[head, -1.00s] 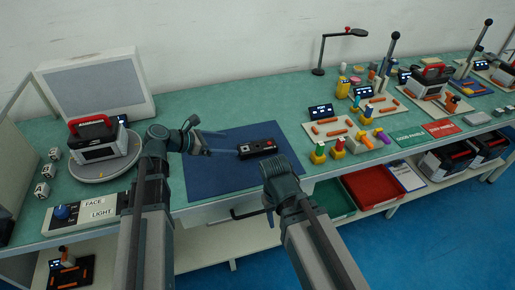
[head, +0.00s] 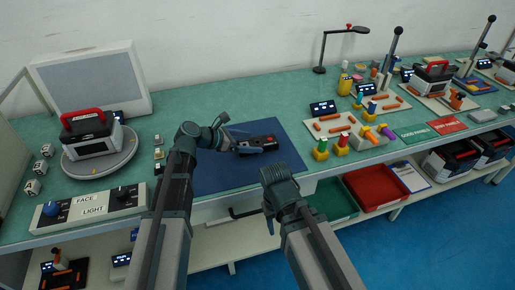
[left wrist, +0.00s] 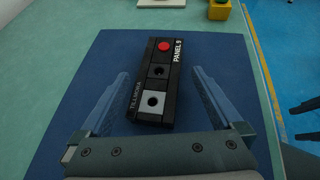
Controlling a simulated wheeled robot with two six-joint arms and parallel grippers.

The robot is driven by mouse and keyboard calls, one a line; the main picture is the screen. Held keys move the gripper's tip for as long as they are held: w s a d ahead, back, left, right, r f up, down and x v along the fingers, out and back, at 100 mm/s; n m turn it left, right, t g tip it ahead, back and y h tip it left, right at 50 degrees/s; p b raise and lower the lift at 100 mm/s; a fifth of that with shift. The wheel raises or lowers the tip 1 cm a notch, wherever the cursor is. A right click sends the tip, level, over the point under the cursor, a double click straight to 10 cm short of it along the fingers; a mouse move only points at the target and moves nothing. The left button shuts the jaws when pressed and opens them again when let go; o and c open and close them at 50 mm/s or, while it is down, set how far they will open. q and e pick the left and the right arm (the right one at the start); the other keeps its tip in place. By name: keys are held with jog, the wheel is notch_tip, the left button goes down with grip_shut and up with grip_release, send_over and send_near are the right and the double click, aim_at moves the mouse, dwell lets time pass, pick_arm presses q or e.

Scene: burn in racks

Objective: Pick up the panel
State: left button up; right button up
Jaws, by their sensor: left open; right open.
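The panel (head: 266,142) is a small black box with a red button, two dark holes and the label "PANEL 9". It lies flat on the blue mat (head: 225,175). In the left wrist view the panel (left wrist: 159,82) sits between the two fingers of my left gripper (left wrist: 158,100). The fingers are open, one on each side, with gaps to the panel. In the head view my left gripper (head: 245,146) is at the panel's left end. My right gripper (head: 270,207) hangs in front of the table edge, apart from the panel; its fingertips are hard to see.
A turntable (head: 120,160) with a red-handled case stands at left, behind a control box (head: 90,208). Trays with coloured pegs (head: 340,150) stand right of the mat. Green and red bins (head: 375,195) sit below the table edge. The mat around the panel is clear.

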aim_at(269, 142)
pick_arm(q)
jog(key=shift+x, duration=1.15)
jog(key=c, duration=1.4)
